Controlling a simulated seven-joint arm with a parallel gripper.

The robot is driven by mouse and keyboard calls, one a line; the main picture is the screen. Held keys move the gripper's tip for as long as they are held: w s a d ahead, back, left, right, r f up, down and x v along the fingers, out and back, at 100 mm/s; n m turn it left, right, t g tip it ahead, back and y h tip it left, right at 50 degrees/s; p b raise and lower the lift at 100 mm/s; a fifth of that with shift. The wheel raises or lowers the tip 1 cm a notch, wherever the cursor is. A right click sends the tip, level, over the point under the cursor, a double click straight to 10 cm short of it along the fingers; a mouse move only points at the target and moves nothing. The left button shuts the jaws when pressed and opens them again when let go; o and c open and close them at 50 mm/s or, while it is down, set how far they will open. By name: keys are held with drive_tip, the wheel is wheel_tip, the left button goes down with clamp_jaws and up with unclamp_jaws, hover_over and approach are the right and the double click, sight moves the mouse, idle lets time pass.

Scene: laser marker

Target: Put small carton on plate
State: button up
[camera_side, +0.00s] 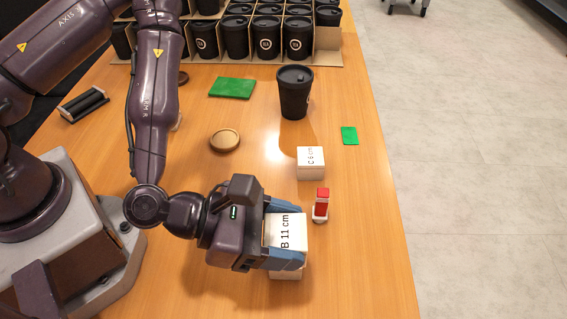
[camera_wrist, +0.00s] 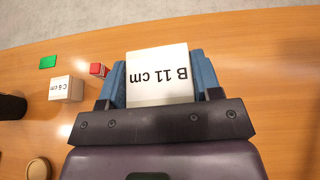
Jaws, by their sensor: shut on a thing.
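My gripper (camera_side: 301,232) is shut on a white carton marked "B 11 cm" (camera_side: 287,231), with a blue finger on each side of it. The same carton (camera_wrist: 160,72) shows between the fingers in the wrist view. I cannot tell whether it touches the table. A smaller white carton marked "C 6 cm" (camera_side: 310,163) stands on the table beyond the gripper, and left of it in the wrist view (camera_wrist: 66,89). A green flat plate (camera_side: 232,88) lies farther back. A smaller green flat piece (camera_side: 349,136) lies near the right table edge.
A red-and-white small object (camera_side: 321,205) stands close beside the gripper. A black lidded cup (camera_side: 295,93) and a round wooden disc (camera_side: 225,140) stand behind. A cardboard crate of black cups (camera_side: 327,60) fills the back. The table's right front is clear.

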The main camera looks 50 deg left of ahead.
drive_tip(key=w+a+n+t+y, duration=0.2)
drive_tip(key=w+a+n+y, duration=0.2)
drive_tip(key=w+a, duration=0.45)
drive_tip(key=w+a+n+t+y, duration=0.1)
drive_tip(key=w+a+n+y, duration=0.35)
drive_tip(key=a, duration=0.75)
drive_tip(key=a+r+n+g+y, duration=0.15)
drive_tip(key=a+n+y, duration=0.3)
drive_tip(key=a, duration=0.85)
drive_tip(key=a+n+g+y, duration=0.2)
drive_tip(key=a+n+y, duration=0.3)
drive_tip(key=a, duration=0.8)
hover_over(233, 86)
drive_tip(key=s, duration=0.1)
drive_tip(key=shift+m+y, duration=0.3)
drive_tip(key=shift+y, duration=0.1)
drive_tip(key=f, duration=0.9)
drive_tip(key=shift+d, duration=0.2)
drive_tip(key=shift+w+a+f, duration=0.15)
drive_tip(key=shift+w+f, duration=0.2)
drive_tip(key=shift+f, duration=0.15)
drive_tip(key=shift+w+f, duration=0.1)
drive_tip(key=shift+f, duration=1.5)
